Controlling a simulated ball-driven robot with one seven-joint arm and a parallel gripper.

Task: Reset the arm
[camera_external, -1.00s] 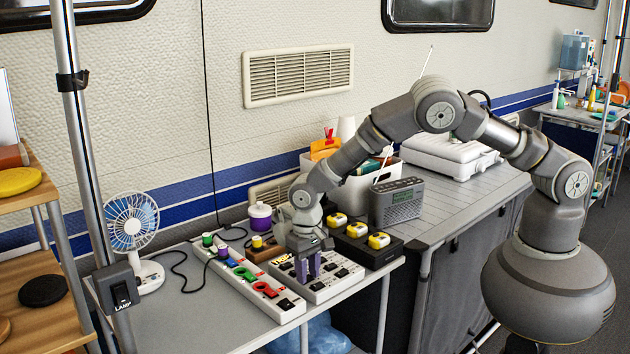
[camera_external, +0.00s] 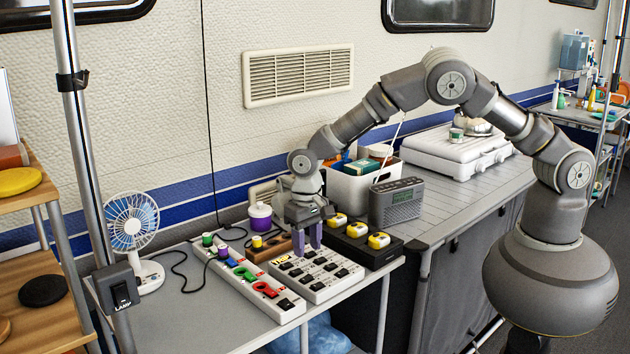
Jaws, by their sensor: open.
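My gripper (camera_external: 307,241) hangs from my arm over the table on the left, with its purple fingers pointing down and parted. It is open, and I see nothing between the fingers. It is above the back part of a white switch panel (camera_external: 318,277) with several black switches. My arm arches from the right side, with its elbow high in front of the wall.
A white strip (camera_external: 262,290) with coloured pieces lies left of the panel. A black box (camera_external: 362,245) with yellow-topped pieces, a grey radio (camera_external: 396,203) and a white bin (camera_external: 352,188) stand to the right and behind. A fan (camera_external: 135,225) stands at the left.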

